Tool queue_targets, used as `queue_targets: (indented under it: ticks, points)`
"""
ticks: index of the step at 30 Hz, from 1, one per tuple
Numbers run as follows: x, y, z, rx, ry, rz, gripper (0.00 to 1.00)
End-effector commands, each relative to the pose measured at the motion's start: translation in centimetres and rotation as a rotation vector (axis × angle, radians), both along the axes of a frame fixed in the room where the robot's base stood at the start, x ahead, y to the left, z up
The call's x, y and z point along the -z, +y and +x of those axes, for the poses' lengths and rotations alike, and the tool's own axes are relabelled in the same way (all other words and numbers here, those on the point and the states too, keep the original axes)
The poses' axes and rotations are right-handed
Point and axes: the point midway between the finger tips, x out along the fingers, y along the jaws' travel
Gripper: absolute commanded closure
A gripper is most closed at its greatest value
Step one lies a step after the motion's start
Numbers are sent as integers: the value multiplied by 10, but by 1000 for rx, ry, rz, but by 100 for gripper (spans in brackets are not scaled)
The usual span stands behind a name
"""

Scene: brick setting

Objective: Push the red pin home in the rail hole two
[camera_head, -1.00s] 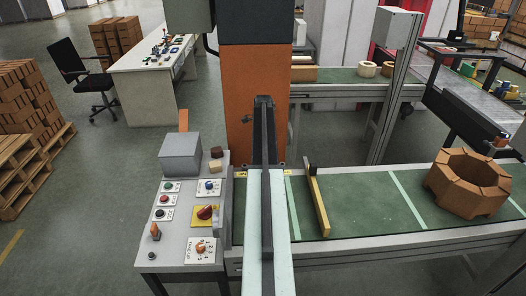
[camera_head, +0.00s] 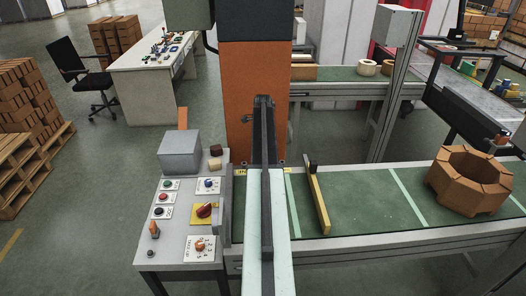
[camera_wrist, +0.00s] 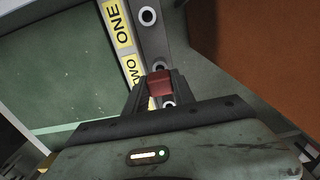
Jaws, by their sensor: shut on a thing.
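My gripper (camera_wrist: 155,92) is shut on the red pin (camera_wrist: 159,83), whose red body shows between the two dark fingers in the wrist view. The grey rail (camera_wrist: 150,43) runs down from the top, with a dark hole (camera_wrist: 147,16) beside the yellow ONE label (camera_wrist: 119,20). The yellow TWO label (camera_wrist: 131,67) is partly covered by my finger. The pin is over or at the rail near this label. Its lower end is hidden, so I cannot tell how deep it sits. Another ringed hole (camera_wrist: 168,103) shows just below the pin.
An orange column (camera_head: 254,100) stands close behind the rail. A control panel (camera_head: 183,228) is on the left. The green conveyor (camera_head: 360,205) carries a yellow bar (camera_head: 318,203) and a ring of brown bricks (camera_head: 440,182), with clear belt between them.

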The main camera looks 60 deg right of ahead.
Motion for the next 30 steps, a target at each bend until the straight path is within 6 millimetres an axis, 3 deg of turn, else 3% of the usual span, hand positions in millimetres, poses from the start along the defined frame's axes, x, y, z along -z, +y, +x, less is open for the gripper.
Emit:
queue_targets:
  ticks: [30]
  points:
    - [30, 0, 0, 0, 0, 0, 100]
